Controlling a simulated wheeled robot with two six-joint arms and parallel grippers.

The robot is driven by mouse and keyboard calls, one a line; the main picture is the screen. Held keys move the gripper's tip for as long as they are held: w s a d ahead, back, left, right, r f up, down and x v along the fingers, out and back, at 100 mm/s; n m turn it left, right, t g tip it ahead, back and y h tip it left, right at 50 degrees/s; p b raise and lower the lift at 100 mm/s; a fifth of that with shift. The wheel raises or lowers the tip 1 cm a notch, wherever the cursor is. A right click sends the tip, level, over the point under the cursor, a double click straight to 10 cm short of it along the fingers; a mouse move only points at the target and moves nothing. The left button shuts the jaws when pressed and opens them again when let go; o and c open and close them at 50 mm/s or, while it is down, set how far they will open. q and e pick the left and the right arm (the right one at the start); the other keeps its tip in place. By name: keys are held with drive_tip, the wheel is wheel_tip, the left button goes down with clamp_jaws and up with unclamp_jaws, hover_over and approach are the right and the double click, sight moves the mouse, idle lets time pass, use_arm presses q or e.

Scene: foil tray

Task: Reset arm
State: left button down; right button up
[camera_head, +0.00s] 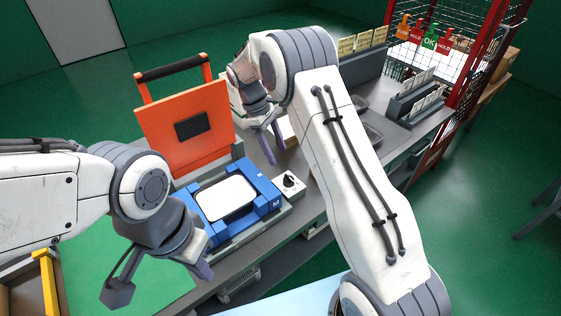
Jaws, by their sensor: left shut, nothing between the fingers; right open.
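My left gripper (205,266) is at the lower left, pointing down and right, beside the near left corner of the blue fixture (262,187). Its fingers are together with nothing between them. My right gripper (267,146) hangs at the upper middle, to the right of the orange panel, with its fingers apart and empty. My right arm comes up from the bottom right and bends over the table. A white tray-like piece (226,197) sits in the blue fixture.
An orange panel with a black handle (188,124) stands open behind the fixture. A small box with a black knob (289,184) is right of it. Grey racks (414,98) stand on the table (310,208). A red-framed wire cage with hanging tags (429,41) is at the back right.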

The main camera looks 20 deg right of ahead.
drive_tip(key=shift+r, duration=0.25)
drive_tip(key=s+a+r+t+y, duration=0.2)
drive_tip(key=s+a+r, duration=0.7)
drive_tip(key=s+a, duration=0.3)
drive_tip(key=s+m+t+y, duration=0.1)
drive_tip(key=s+m+y, duration=0.1)
drive_tip(key=s, duration=1.9)
drive_tip(key=shift+a, duration=0.25)
